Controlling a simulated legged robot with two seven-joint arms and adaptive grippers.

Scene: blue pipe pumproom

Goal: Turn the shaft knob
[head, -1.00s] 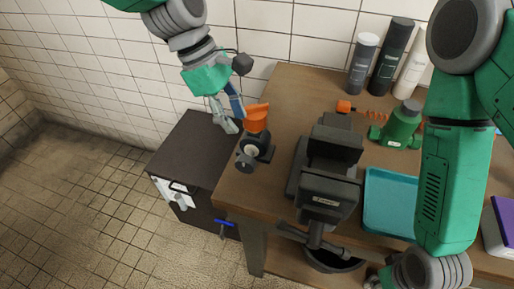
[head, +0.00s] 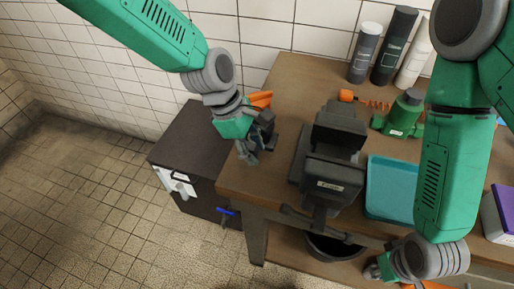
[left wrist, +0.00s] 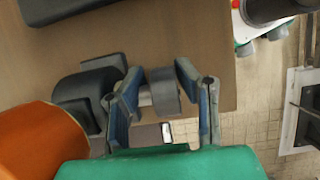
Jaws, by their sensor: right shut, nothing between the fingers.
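The shaft knob (left wrist: 163,90) is a short grey cylinder on a black mount with an orange top (head: 260,99), at the left front corner of the wooden bench. My left gripper (head: 248,155) is at the mount and hides most of it in the head view. In the left wrist view its two blue-padded fingers (left wrist: 160,98) stand open on either side of the knob; I cannot tell whether the right finger touches it. My right gripper (head: 372,271) is low at the bottom of the head view, shut and empty, away from the knob.
A black vise (head: 333,165) stands just right of the mount. A dark cabinet (head: 195,150) with a blue-handled valve (head: 226,211) is left of the bench.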

